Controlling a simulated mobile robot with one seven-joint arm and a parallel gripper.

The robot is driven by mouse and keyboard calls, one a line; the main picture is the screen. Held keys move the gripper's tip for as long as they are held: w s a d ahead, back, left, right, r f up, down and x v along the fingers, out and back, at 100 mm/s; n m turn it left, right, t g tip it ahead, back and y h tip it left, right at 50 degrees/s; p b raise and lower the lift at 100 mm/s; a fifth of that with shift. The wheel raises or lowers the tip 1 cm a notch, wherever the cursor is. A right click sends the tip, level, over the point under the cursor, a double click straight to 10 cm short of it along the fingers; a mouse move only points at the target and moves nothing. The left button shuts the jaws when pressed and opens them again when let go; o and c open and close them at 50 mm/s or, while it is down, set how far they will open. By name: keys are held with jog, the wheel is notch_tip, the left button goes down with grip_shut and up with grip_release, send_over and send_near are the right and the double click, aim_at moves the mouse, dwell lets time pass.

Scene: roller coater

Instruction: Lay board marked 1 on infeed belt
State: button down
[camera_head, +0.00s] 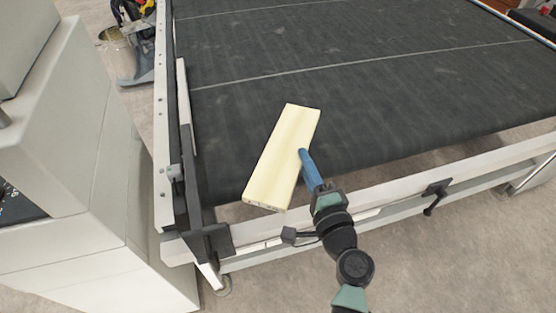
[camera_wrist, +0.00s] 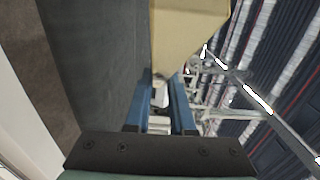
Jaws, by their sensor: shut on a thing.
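A pale yellow board (camera_head: 283,157) is held over the near left part of the dark infeed belt (camera_head: 400,95). My gripper (camera_head: 303,153) is shut on the board's right long edge. The board slants in the head view, its near end toward the belt's front edge. No number shows on its visible face. In the wrist view, the blue fingers of my gripper (camera_wrist: 164,80) reach to the board (camera_wrist: 188,30), with the belt (camera_wrist: 98,65) to the left. I cannot tell whether the board touches the belt.
A white metal frame rail (camera_head: 400,187) runs along the belt's front, with a dark clamp handle (camera_head: 434,195). A side guide (camera_head: 183,110) borders the belt's left. A pale machine cabinet (camera_head: 70,150) stands at far left. The belt beyond the board is clear.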

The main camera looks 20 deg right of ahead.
notch_tip(320, 180, down, 10)
jog(key=b, duration=0.3)
jog(key=shift+w, duration=0.15)
jog(key=shift+f+b, duration=0.1)
jog(key=shift+b, duration=0.3)
jog(key=c, duration=0.8)
grip_release()
jog(key=shift+o, duration=0.2)
jog(key=s, duration=1.2)
jog(key=shift+d, duration=0.25)
